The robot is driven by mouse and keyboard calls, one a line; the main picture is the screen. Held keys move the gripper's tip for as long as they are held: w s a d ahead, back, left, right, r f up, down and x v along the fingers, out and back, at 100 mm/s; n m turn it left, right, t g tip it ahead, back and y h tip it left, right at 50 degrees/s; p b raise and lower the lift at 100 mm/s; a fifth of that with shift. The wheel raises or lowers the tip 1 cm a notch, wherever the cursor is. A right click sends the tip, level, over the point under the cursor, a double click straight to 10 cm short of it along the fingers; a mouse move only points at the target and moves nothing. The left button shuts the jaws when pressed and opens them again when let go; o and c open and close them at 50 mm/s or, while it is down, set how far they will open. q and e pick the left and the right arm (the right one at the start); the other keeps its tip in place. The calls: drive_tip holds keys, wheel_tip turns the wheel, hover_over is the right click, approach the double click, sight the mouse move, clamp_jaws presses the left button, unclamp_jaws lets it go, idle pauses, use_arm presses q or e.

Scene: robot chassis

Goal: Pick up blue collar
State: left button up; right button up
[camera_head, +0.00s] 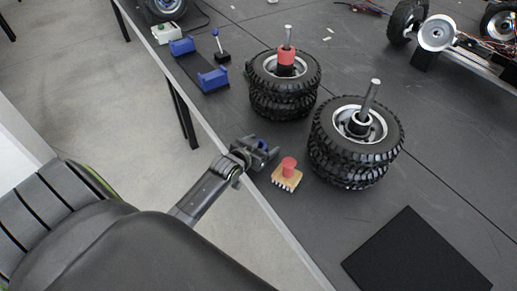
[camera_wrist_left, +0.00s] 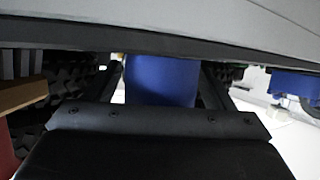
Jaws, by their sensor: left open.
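The blue collar (camera_head: 263,145) shows as a small blue patch at my left gripper, near the table's left edge, mostly hidden by the fingers in the head view. In the left wrist view the blue collar (camera_wrist_left: 160,80) is a smooth blue cylinder between the two dark fingers. My left gripper (camera_head: 268,151) is open, with one finger on each side of the collar; I cannot tell whether they touch it. What the collar rests on is hidden. My right gripper is not in view.
A wooden brush with a red handle (camera_head: 287,168) stands close right of the gripper. Two tyre stacks with upright rods stand behind, the left one (camera_head: 284,97) with a red collar, the right one (camera_head: 341,160). A black mat (camera_head: 416,258) lies front right. Blue holders (camera_head: 213,79) are farther back.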

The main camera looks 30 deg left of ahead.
use_arm(q)
drive_tip(key=shift+c, duration=0.2)
drive_tip(key=c, duration=1)
drive_tip(key=shift+r, duration=0.1)
